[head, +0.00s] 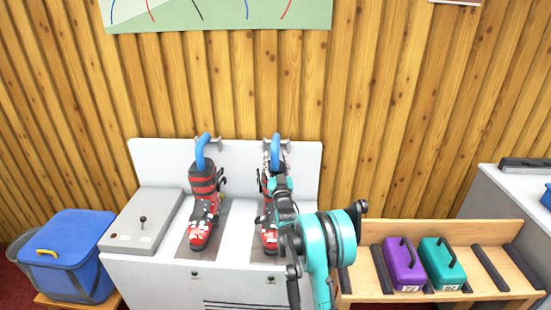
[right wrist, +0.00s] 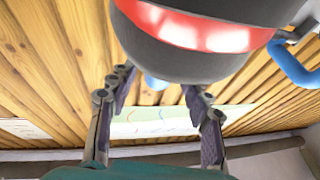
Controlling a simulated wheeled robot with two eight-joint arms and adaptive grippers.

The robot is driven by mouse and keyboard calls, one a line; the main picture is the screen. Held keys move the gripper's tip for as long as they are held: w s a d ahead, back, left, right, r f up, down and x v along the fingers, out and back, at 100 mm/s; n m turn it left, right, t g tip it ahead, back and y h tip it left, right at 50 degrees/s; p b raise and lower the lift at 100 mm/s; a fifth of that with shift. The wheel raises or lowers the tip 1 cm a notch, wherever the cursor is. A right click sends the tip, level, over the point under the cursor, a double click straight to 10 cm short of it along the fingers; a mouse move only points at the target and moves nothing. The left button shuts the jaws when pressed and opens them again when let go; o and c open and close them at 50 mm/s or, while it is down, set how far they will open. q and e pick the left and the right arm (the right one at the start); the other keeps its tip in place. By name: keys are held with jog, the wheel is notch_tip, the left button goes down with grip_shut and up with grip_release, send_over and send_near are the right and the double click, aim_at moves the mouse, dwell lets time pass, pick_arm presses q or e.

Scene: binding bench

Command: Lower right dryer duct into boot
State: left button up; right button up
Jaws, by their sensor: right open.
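The right dryer duct (head: 275,150) is a blue curved tube hanging from a grey bracket above the right boot (head: 269,238); my arm and gripper hide its lower end. The boot is red and black, upright on the dryer. My right gripper (head: 279,184) is at the boot's upper part in the head view. In the right wrist view, my right gripper (right wrist: 158,84) has its fingers apart, with a light blue piece (right wrist: 154,82), probably the duct, showing between them. The boot's dark cuff with a red band (right wrist: 195,30) fills the top there. My left gripper is out of view.
The left boot (head: 203,216) stands beside it, with the blue left duct (head: 201,150) over its top. A grey control box (head: 142,222) and blue bin (head: 70,260) are left. A wooden rack (head: 440,230) with purple (head: 404,265) and teal (head: 441,262) cases is right.

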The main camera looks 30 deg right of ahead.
jog(key=v, duration=1.1)
jog(key=shift+s, duration=0.15)
